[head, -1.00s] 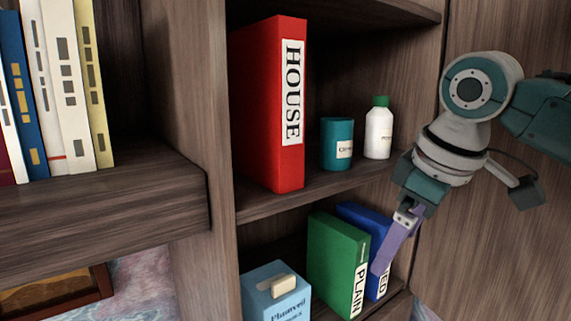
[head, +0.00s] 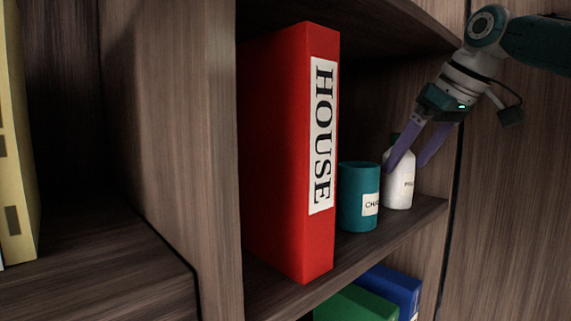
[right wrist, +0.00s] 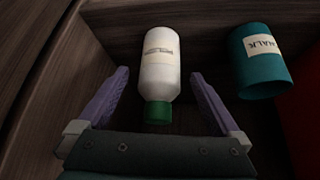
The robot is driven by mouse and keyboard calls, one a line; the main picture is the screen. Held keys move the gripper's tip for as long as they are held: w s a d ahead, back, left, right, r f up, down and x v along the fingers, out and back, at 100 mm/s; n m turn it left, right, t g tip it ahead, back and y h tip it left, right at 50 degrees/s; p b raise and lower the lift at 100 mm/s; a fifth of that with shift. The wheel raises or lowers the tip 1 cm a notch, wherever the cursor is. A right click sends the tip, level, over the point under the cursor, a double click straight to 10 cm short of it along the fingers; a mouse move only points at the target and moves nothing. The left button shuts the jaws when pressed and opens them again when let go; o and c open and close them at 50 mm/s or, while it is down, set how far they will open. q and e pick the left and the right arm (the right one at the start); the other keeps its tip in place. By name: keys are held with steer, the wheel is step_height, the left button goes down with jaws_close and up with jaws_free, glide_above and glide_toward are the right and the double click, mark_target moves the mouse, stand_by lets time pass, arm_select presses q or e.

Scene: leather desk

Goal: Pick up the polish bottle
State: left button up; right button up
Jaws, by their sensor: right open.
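The polish bottle (head: 400,187) is white with a dark cap and stands on the shelf beside a teal chalk container. In the right wrist view the bottle (right wrist: 160,67) shows its green cap toward me and its label upside down. My right gripper (head: 406,164) is open at the bottle, and its purple fingers hide part of the bottle's neck and cap in the head view. In the right wrist view my right gripper (right wrist: 160,80) has one finger on each side of the bottle, with gaps between. My left gripper is not in view.
The teal chalk container (head: 357,200) stands close to the left of the bottle. A tall red HOUSE binder (head: 285,150) stands further left. Green (head: 355,304) and blue (head: 395,288) binders sit on the shelf below. The cupboard's side wall is close on the right.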

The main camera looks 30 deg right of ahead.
mark_target(398, 176)
steer(key=p+x, duration=0.3)
steer(key=shift+a+f, duration=0.1)
steer(key=shift+f, duration=0.05)
steer(key=shift+x, duration=0.8)
steer(key=c, duration=0.7)
jaws_close()
